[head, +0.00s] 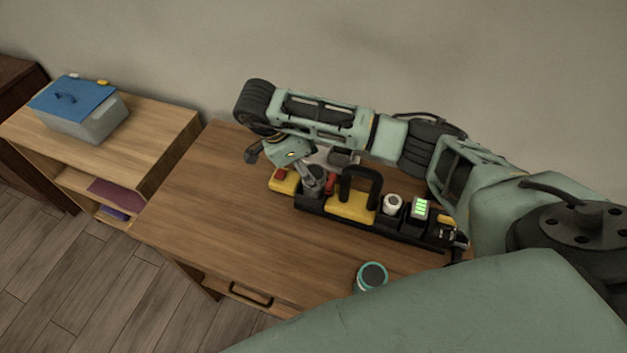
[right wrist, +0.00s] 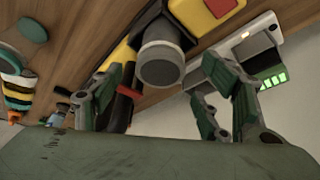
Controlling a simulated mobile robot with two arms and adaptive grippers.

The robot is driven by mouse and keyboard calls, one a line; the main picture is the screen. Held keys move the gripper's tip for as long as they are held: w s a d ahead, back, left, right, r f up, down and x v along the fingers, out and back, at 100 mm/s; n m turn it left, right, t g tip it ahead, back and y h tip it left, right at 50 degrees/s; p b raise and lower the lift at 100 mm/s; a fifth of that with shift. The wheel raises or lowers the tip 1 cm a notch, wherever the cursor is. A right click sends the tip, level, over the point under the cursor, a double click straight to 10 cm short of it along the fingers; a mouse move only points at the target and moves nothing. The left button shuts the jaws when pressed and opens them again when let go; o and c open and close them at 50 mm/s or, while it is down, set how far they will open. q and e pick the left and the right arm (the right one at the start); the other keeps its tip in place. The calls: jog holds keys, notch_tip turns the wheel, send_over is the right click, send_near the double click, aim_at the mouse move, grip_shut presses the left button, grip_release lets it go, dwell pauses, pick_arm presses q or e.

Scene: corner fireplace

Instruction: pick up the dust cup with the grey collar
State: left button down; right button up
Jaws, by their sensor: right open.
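The dust cup with the grey collar (right wrist: 161,62) is a dark cylinder with a pale grey band near its end. In the right wrist view it sits between the two spread fingers of my right gripper (right wrist: 160,92), with space at both sides. In the head view the cup (head: 316,181) is at the left part of a black holder on the table, partly hidden by my right gripper (head: 318,168). My right gripper is open and empty, close around the cup from above. My left gripper is not in view.
The black holder (head: 402,234) also carries a yellow block with a black handle (head: 350,204), a white round item (head: 392,204) and a green-lit unit (head: 420,209). A teal-ringed round item (head: 371,276) stands near the front. The table's left half (head: 200,210) is clear.

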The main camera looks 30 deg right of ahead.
aim_at(313, 173)
jog(key=p+x, duration=0.1)
jog(key=x, duration=0.2)
jog(key=shift+f+p, duration=0.3)
jog(key=shift+f, duration=0.1)
jog(key=shift+d+f, duration=0.2)
jog(key=shift+f, duration=0.05)
jog(key=shift+c, duration=0.2)
jog(key=c, duration=1)
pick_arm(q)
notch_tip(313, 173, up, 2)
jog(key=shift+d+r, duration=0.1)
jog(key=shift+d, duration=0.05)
pick_arm(e)
jog(key=shift+c, duration=1)
